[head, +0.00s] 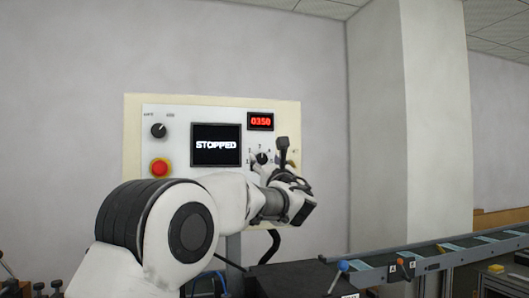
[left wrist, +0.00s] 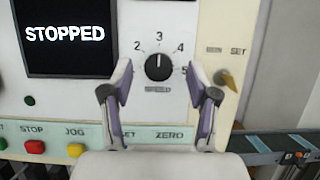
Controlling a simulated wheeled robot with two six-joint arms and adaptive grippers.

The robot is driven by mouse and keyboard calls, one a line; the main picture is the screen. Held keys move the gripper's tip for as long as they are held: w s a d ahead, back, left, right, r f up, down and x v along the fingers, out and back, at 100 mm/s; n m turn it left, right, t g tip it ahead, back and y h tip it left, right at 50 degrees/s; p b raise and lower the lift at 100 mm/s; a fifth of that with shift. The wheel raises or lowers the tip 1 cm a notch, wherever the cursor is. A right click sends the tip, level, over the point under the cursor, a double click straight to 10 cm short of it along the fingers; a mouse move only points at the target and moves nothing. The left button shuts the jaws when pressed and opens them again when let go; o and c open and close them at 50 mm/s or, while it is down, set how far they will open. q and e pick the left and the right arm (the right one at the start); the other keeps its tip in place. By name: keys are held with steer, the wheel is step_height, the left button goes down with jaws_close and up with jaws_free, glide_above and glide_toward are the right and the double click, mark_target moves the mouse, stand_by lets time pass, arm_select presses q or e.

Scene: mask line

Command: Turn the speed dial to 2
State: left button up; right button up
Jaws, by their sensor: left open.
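The speed dial (left wrist: 158,67) is a round black knob with a white pointer line on a white panel (left wrist: 205,15). Its scale shows 2, 3, 4 and 5, and the pointer stands straight up at the 3. In the head view the dial (head: 262,157) is partly hidden by my arm. My left gripper (left wrist: 158,82) is open, its two fingers to the left and right of the dial with a gap on each side. In the head view my left gripper (head: 270,156) is in front of the panel's lower right. My right gripper is not in view.
A screen (head: 216,145) reads STOPPED, and a red display (head: 260,121) reads 0350. A black knob (head: 158,130) and a red button (head: 159,168) are on the left. A yellowish switch (left wrist: 229,79) is right of the dial. A conveyor (head: 420,258) runs at lower right.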

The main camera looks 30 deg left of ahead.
arm_select(q)
steer(key=w+a, duration=0.1)
steer(key=w+a+f, duration=0.1)
steer(key=a, duration=0.1)
steer(key=shift+w+a, duration=0.15)
steer(key=shift+w, duration=0.05)
steer(key=shift+s+d+r, duration=0.1)
steer(key=shift+d, duration=0.1)
steer(key=shift+s+d+r, duration=0.45)
steer(key=shift+s+d, duration=0.05)
steer(key=shift+d, duration=0.2)
steer(key=c, duration=0.5)
jaws_close()
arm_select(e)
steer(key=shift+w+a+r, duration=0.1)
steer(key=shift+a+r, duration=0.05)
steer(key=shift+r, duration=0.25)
arm_select(q)
steer(key=shift+f+n, duration=0.2)
steer(key=shift+n, duration=0.1)
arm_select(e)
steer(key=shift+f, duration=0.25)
